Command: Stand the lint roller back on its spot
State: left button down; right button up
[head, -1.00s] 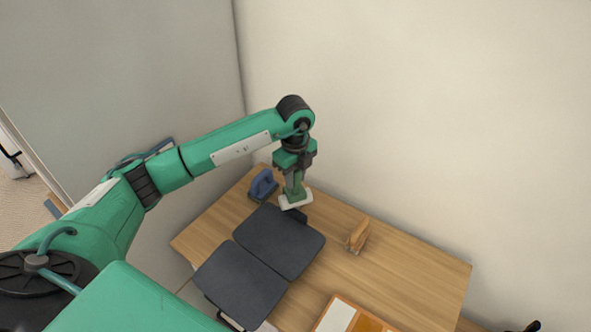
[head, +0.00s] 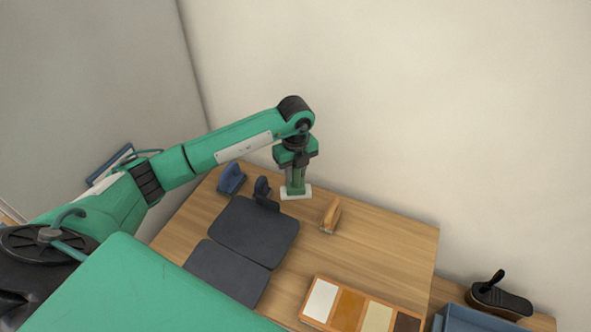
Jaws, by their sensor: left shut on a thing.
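My left gripper (head: 296,160) points straight down over the back of the wooden tabletop (head: 378,242). It is shut on an upright green thing with a flat white foot (head: 296,193), which I take to be the lint roller. Its upper part is hidden by the gripper. The white foot is at or just above the tabletop; I cannot tell if it touches. It is between a dark upright piece (head: 263,191) on its left and a tan wooden brush (head: 331,215) on its right. My right gripper is not in view.
A blue brush-like object (head: 231,178) stands at the back left. A dark folded pad (head: 253,232) lies in front of it. A tray with coloured sections (head: 318,300) is at the front. A black shoe-like brush (head: 499,300) and blue bin (head: 470,322) stand lower right.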

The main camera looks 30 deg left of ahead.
aim_at(296, 189)
pick_arm(q)
notch_tip(296, 189, down, 5)
jog(key=b, duration=0.4)
jog(key=shift+f, duration=0.5)
dwell(0.4)
jog(key=shift+f+b, duration=0.55)
jog(key=shift+b, duration=0.1)
jog(key=shift+f+b, duration=0.35)
jog(key=shift+f, duration=0.1)
jog(key=c, duration=1.1)
grip_release()
